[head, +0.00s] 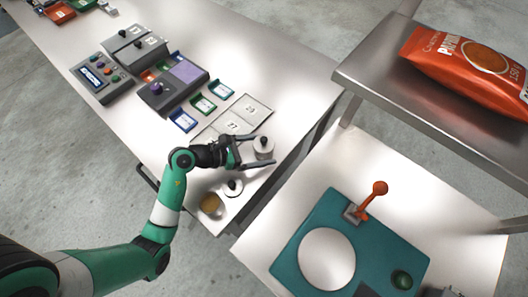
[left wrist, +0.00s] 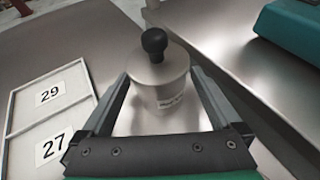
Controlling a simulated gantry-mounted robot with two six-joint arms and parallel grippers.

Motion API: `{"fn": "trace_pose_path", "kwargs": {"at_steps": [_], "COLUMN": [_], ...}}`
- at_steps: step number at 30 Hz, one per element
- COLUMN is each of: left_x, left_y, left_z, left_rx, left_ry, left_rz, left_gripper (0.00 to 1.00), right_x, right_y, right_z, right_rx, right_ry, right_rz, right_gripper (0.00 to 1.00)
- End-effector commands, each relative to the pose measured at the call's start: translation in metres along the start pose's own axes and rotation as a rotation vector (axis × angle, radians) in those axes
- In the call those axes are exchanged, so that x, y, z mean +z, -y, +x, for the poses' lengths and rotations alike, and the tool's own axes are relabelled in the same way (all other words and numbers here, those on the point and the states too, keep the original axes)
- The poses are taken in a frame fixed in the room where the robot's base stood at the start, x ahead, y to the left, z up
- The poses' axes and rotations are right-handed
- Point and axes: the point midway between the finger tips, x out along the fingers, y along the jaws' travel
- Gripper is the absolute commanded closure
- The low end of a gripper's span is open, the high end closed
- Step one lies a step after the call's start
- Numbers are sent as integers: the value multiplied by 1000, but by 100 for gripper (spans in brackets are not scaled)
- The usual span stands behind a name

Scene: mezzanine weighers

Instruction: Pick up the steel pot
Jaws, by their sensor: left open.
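A pale grey metal pot (head: 264,147) with a black knob on its lid stands upright on the long table near its right edge. In the left wrist view the same pot (left wrist: 160,90) carries a small white label, too blurred to read. My left gripper (head: 262,152) is open, with one finger on each side of this pot. I cannot tell whether the fingers touch it. A second pale, black-knobbed lidded pot (head: 233,189) stands nearer the table's front end. My right gripper is not in view.
A brass-coloured round piece (head: 210,204) sits beside the second pot. Numbered panels (head: 238,122) lie just behind the gripper. Consoles (head: 172,88) stand farther back. Across a gap on the right are a teal device (head: 300,215) with an orange lever and a shelf with an orange bag (head: 470,70).

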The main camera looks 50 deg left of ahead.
Motion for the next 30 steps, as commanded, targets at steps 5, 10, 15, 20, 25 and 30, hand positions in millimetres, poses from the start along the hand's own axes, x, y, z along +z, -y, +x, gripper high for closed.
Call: {"fn": "trace_pose_path", "kwargs": {"at_steps": [5,10,15,20,25,30], "left_x": [0,0,0,0,0,1], "left_y": [0,0,0,0,0,0], "left_z": [8,7,7,7,7,7], "left_rx": [0,0,0,0,0,1], "left_ry": [0,0,0,0,0,2], "left_rz": [-1,-1,-1,-1,-1,0], "left_gripper": [2,13,44,72,100,100], "right_x": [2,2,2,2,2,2], "right_y": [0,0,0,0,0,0], "right_z": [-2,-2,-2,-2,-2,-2], "right_rx": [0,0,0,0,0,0], "right_ry": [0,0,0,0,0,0], "right_rz": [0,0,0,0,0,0], "right_gripper": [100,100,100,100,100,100]}}
